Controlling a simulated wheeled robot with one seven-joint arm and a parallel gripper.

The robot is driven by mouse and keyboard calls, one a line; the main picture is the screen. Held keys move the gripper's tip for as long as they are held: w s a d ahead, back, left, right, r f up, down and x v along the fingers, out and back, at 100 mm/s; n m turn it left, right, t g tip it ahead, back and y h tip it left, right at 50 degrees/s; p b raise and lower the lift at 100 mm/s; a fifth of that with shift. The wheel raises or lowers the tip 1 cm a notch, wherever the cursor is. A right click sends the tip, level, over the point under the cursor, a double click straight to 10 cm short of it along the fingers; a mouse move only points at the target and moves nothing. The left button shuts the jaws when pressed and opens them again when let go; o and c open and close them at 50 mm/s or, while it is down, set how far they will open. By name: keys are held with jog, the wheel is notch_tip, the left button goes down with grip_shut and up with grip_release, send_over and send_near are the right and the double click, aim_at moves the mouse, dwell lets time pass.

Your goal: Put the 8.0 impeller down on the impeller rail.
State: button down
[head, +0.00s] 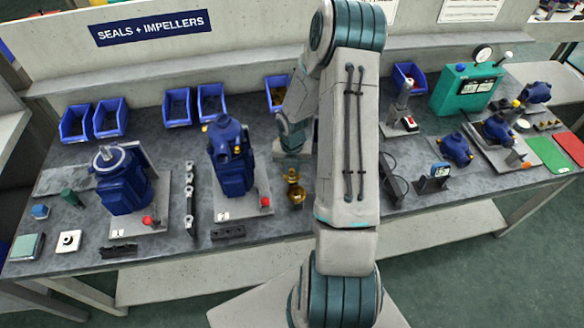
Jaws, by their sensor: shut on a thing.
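My gripper (292,172) is in the middle of the bench, beside my raised arm, and points down. It is shut on a small brass-coloured piece, which I take to be the 8.0 impeller (295,193); no size mark is readable. The fingers are small and partly hidden. The piece is at or just above the bench top; I cannot tell whether it touches. A long narrow rail with light fittings (189,200) lies between the two blue pumps. A short dark rail (229,233) lies at the front edge. I cannot tell which is the impeller rail.
A blue pump (122,180) on a plate stands left, and another blue pump (232,165) stands close left of my gripper. Blue bins (108,119) line the back. A green tester (467,90) stands right. My arm hides the bench's middle.

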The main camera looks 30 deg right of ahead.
jog(key=shift+f, duration=0.15)
jog(key=c, duration=1.2)
grip_release()
jog(key=shift+c, duration=0.2)
notch_tip(320, 180, up, 9)
jog(key=p, duration=0.8)
